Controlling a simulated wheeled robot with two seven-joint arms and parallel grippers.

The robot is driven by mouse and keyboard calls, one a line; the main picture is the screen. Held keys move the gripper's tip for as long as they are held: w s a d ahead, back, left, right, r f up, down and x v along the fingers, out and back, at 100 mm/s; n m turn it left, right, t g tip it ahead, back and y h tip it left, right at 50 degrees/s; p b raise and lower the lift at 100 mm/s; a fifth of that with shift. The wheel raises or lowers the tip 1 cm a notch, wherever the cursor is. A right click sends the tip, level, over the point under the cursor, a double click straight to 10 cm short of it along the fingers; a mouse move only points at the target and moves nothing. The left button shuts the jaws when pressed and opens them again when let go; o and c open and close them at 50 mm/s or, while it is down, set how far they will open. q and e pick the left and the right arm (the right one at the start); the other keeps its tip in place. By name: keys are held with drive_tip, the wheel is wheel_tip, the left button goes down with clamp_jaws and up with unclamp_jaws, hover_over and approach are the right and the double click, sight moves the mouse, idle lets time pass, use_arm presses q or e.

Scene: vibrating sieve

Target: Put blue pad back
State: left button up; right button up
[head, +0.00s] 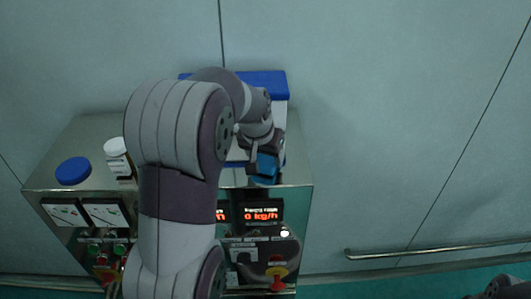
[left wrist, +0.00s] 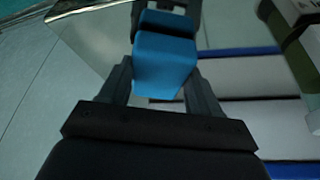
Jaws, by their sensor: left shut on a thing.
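My left gripper (head: 263,158) is shut on the blue pad (head: 267,167) and holds it over the front edge of the steel cabinet top. In the left wrist view, the blue pad (left wrist: 165,62) sits between the two dark fingers, with a black part at its far end. I cannot tell whether the pad touches the cabinet. My arm hides much of the cabinet top and the white box with a blue lid (head: 264,81) behind it.
The steel cabinet (head: 85,136) carries a blue round lid (head: 73,170) and a white-capped bottle (head: 116,150) at left. Its front has red displays (head: 262,213), gauges (head: 104,213) and a red knob (head: 277,276). A wall rail (head: 430,249) runs at right.

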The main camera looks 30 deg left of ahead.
use_arm(q)
drive_tip(key=shift+f, duration=0.2)
drive_tip(key=o, duration=1.1)
drive_tip(key=shift+o, duration=1)
drive_tip(key=shift+w, duration=0.15)
drive_tip(key=shift+r, duration=0.45)
drive_tip(key=a+v, duration=0.1)
drive_tip(key=v, duration=1.1)
drive_tip(key=s+d+f+m+g, duration=0.1)
drive_tip(key=s+d+f, duration=0.5)
drive_tip(key=f, duration=0.4)
drive_tip(key=s+d+f+m+g, duration=0.1)
drive_tip(key=s+d+f+g, duration=0.1)
drive_tip(key=s+d+f, duration=0.4)
wheel_tip(320, 180, down, 5)
drive_tip(key=shift+s+r+h+b, duration=0.1)
drive_tip(key=shift+s+h+b, duration=0.3)
drive_tip(key=shift+s, duration=0.8)
